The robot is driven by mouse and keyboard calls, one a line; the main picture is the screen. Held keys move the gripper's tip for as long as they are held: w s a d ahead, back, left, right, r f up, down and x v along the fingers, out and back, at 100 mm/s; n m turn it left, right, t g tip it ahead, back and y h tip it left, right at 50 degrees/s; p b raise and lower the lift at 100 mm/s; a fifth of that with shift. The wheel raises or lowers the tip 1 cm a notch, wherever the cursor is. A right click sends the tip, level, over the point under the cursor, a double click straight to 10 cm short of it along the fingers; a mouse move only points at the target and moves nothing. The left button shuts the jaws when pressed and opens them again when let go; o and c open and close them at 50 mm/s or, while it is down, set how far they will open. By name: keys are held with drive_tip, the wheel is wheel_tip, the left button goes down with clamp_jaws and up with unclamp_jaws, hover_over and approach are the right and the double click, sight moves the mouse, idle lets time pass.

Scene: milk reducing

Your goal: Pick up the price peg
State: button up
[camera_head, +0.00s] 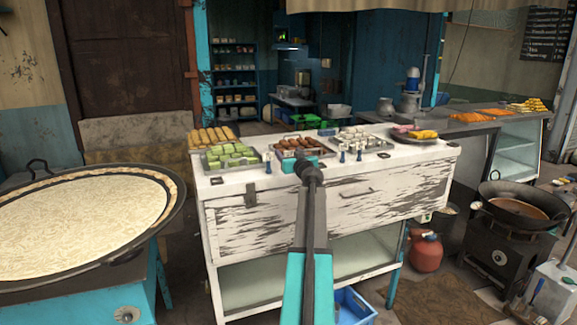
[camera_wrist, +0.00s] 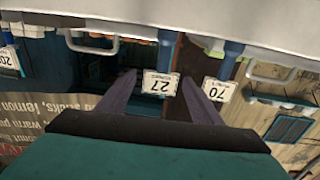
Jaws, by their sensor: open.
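Several small blue price pegs stand along the front edge of the white counter; one peg (camera_head: 342,157) shows just right of my gripper (camera_head: 306,168) in the head view. In the wrist view, which looks upside down, a blue peg (camera_wrist: 166,50) carries a white tag (camera_wrist: 160,84) that seems to read 27. This tag lies between the two dark fingers of my gripper (camera_wrist: 159,76), which are open and apart. I cannot tell whether the fingers touch anything.
The worn white counter (camera_head: 330,205) holds trays of green sweets (camera_head: 230,156), brown sweets (camera_head: 303,146) and pale sweets (camera_head: 360,139). A dark plate (camera_head: 405,136) stands at the back right. A wide pan (camera_head: 80,215) is at left, a wok (camera_head: 515,207) at right.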

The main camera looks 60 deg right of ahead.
drive_tip(key=c, duration=1.1)
drive_tip(key=shift+r, duration=0.15)
drive_tip(key=shift+c, duration=0.2)
drive_tip(key=shift+r+b, duration=0.6)
drive_tip(key=shift+r, duration=1.05)
drive_tip(key=s+d+r+b+v, duration=0.1)
drive_tip(key=b+v, duration=0.3)
drive_tip(key=v, duration=1.2)
drive_tip(key=shift+s+d+r, duration=0.25)
drive_tip(key=shift+d, duration=0.15)
drive_tip(key=shift+w, duration=0.1)
